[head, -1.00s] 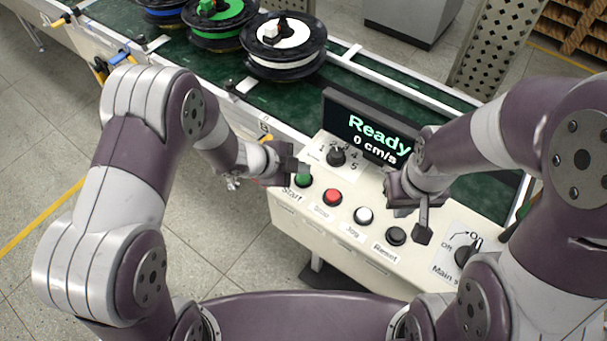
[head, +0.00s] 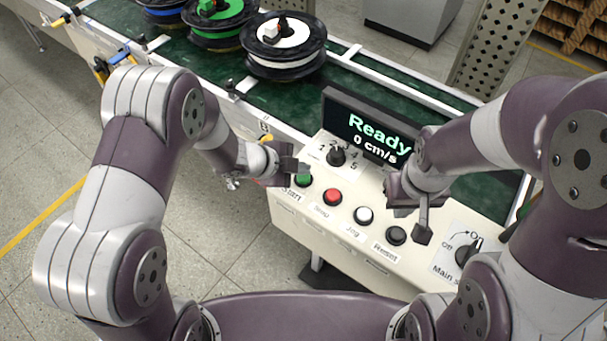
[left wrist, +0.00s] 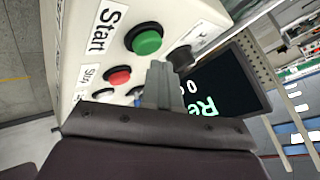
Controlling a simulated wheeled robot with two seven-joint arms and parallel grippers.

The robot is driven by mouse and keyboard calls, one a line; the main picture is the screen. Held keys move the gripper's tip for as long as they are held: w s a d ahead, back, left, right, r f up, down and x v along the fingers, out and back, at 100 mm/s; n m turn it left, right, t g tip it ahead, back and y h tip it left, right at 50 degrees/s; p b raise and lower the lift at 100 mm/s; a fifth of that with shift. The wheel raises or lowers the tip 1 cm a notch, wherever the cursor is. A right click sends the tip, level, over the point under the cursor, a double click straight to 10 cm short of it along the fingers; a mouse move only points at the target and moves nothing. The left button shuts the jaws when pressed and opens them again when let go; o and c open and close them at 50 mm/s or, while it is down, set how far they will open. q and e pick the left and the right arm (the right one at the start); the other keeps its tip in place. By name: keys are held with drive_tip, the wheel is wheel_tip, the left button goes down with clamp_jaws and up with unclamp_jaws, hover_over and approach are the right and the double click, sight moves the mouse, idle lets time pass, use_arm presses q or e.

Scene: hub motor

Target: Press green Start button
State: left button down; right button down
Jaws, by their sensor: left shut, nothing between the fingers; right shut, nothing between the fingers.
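The green Start button (head: 303,181) is at the left end of the white control panel (head: 345,205). In the left wrist view the green button (left wrist: 145,40) stands clear beyond the fingertips, next to the "Start" label. My left gripper (head: 301,167) is shut and empty, its tips just above and behind the green button in the head view; I cannot tell whether they touch it. In the left wrist view the shut fingers (left wrist: 160,75) point just right of the button. My right gripper (head: 423,235) is shut and empty, over the panel's right part, between the Reset button and main switch.
A red button (head: 332,197), white Jog button (head: 363,215) and black Reset button (head: 395,235) line the panel. A speed knob (head: 337,157) and display (head: 368,135) reading "Ready, 0 cm/s" are behind. Several spools (head: 284,45) stand on the green conveyor.

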sight(300, 178)
use_arm(q)
drive_tip(key=shift+f, duration=0.25)
drive_tip(key=shift+f+b, duration=0.5)
drive_tip(key=shift+f, duration=0.05)
idle(0.6)
drive_tip(key=shift+r+p, duration=1)
drive_tip(key=shift+p, duration=0.05)
wheel_tip(300, 178, up, 5)
drive_tip(key=p, duration=0.5)
drive_tip(key=shift+r, duration=0.1)
idle(0.4)
